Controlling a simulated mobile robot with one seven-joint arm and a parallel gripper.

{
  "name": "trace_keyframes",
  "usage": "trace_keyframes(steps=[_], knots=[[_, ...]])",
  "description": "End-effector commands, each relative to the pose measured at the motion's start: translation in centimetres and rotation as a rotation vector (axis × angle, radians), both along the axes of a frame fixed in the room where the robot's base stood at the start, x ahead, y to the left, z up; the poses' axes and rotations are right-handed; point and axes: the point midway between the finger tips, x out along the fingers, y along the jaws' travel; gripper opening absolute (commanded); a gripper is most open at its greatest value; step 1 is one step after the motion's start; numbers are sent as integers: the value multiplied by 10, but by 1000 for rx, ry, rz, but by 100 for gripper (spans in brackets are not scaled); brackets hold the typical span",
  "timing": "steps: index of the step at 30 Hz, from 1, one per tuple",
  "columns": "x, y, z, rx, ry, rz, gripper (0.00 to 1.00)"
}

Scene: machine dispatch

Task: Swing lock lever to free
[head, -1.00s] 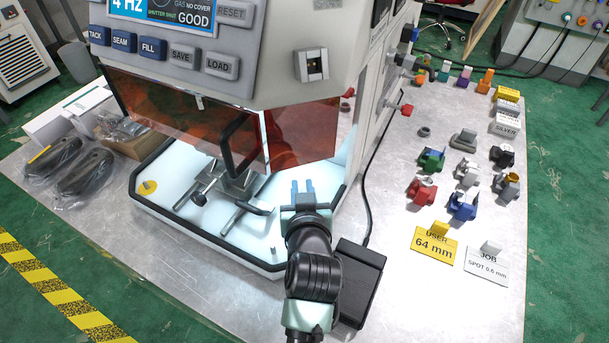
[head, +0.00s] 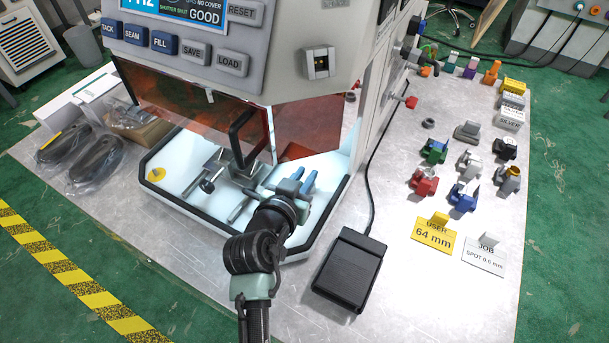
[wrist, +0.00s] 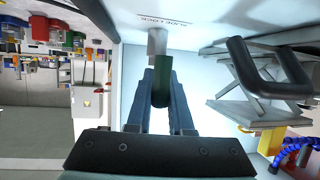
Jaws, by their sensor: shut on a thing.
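The lock lever shows in the wrist view as a dark green grip (wrist: 162,82) on a pale grey round post (wrist: 157,41), below the slide lock lettering (wrist: 168,22) on the white wall. My gripper (head: 301,181) reaches into the front of the machine's white tray in the head view. In the wrist view its blue fingers (wrist: 160,88) stand on either side of the green grip and are shut on it. The lever cannot be made out in the head view.
A black door handle (head: 243,138) and a grey vise-like stage (head: 228,176) are left of my gripper. The tray's black rim (head: 185,212) runs below my arm. A black foot pedal (head: 350,268) lies to the right. Small coloured fixtures (head: 465,195) stand further right.

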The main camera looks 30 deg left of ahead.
Motion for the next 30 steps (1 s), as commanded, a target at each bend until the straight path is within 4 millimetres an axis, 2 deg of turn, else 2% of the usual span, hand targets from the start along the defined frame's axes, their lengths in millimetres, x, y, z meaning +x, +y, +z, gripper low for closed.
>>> trace_keyframes(steps=[11, 12, 17, 26, 30], knots=[[0, 1, -1, 0, 2, -2, 0], [0, 1, -1, 0, 2, -2, 21], [0, 1, -1, 0, 2, -2, 49], [-1, 0, 0, 0, 1, -2, 49], [-9, 0, 3, 0, 1, -1, 49]])
